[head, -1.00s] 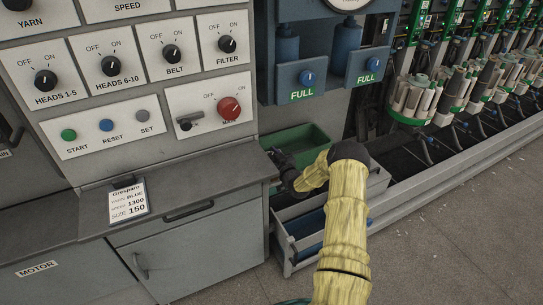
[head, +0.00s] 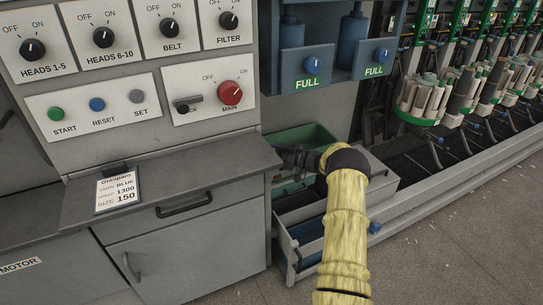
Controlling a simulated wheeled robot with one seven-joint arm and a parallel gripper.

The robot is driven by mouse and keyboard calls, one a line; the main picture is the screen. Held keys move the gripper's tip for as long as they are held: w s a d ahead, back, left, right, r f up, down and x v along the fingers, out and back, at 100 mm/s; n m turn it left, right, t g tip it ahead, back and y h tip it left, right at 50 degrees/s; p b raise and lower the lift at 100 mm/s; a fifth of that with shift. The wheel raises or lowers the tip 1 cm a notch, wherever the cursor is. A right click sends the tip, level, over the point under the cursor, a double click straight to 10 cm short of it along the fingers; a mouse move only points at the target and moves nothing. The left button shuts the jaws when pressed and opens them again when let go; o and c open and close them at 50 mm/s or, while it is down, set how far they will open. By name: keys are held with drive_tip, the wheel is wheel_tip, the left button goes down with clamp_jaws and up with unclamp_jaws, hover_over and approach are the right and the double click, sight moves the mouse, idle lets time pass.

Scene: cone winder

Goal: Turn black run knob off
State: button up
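Several black knobs sit on the grey control panel, each on a white plate with OFF and ON marks: HEADS 1-5 (head: 32,48), HEADS 6-10 (head: 103,37), BELT (head: 169,28) and FILTER (head: 229,20). No knob labelled RUN can be read in view. A red MAIN knob (head: 229,93) sits below them, beside a small dark lock lever (head: 188,103). My gripper (head: 284,158) is at the right end of the desk ledge, below and right of the panel, apart from all the knobs. It is small and dark against the bins, so its fingers cannot be made out.
The desk ledge (head: 200,165) juts out under the panel and holds a clipboard card (head: 117,190). An open drawer (head: 300,250) and green bin (head: 312,135) are near my arm. Blue units with FULL labels (head: 306,67) hang right of the panel. Floor is clear at lower right.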

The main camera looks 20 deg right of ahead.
drive_tip(key=shift+w+a+r+n+g+y, duration=0.1)
drive_tip(key=shift+r+n+g+y, duration=0.05)
drive_tip(key=shift+n+g+y, duration=0.2)
drive_tip(key=o, duration=1)
drive_tip(key=shift+c, duration=0.2)
drive_tip(key=shift+s+d, duration=0.45)
drive_tip(key=shift+d, duration=0.05)
drive_tip(key=v, duration=1.6)
drive_tip(key=shift+a, duration=0.1)
